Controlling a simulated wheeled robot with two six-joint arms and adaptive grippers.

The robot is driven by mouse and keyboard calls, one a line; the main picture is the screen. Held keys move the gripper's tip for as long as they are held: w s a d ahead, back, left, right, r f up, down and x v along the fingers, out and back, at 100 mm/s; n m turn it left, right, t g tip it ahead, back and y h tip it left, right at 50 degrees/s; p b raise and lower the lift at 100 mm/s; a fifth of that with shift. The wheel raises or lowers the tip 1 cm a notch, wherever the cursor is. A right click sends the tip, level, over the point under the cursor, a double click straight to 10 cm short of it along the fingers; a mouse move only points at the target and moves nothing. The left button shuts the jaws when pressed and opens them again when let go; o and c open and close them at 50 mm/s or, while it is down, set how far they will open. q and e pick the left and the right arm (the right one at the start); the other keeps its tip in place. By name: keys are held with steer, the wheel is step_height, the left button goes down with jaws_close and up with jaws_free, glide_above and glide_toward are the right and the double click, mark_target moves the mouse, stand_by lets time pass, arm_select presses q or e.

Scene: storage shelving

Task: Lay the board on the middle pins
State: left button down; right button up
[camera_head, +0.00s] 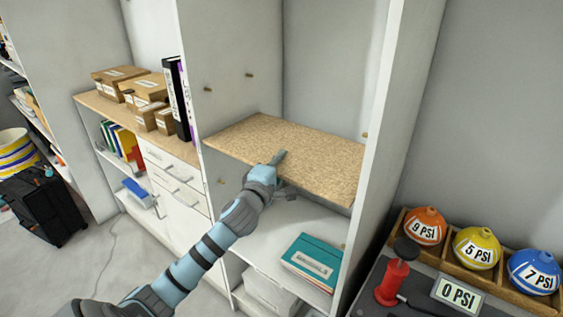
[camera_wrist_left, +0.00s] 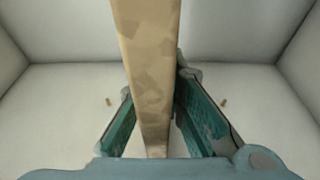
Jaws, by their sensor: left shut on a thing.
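The speckled tan board (camera_head: 290,145) is inside the tall white shelf bay, tilted a little in the picture. My left gripper (camera_head: 277,160) is shut on the middle of its front edge. In the left wrist view the board (camera_wrist_left: 148,60) runs edge-on between the teal finger pads of the gripper (camera_wrist_left: 155,115). Two pins (camera_head: 208,89) (camera_head: 249,74) on the left wall are above the board. A lower pin (camera_head: 221,182) shows below it, and a right-wall pin (camera_head: 365,134) is close to its right edge. Whether the board touches any pin is hidden. My right gripper is not in view.
The bay's right wall (camera_head: 383,110) stands close to the board.

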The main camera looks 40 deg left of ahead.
arm_select(q)
steer(key=c, duration=1.7)
jaws_free()
steer(key=shift+s, duration=0.1)
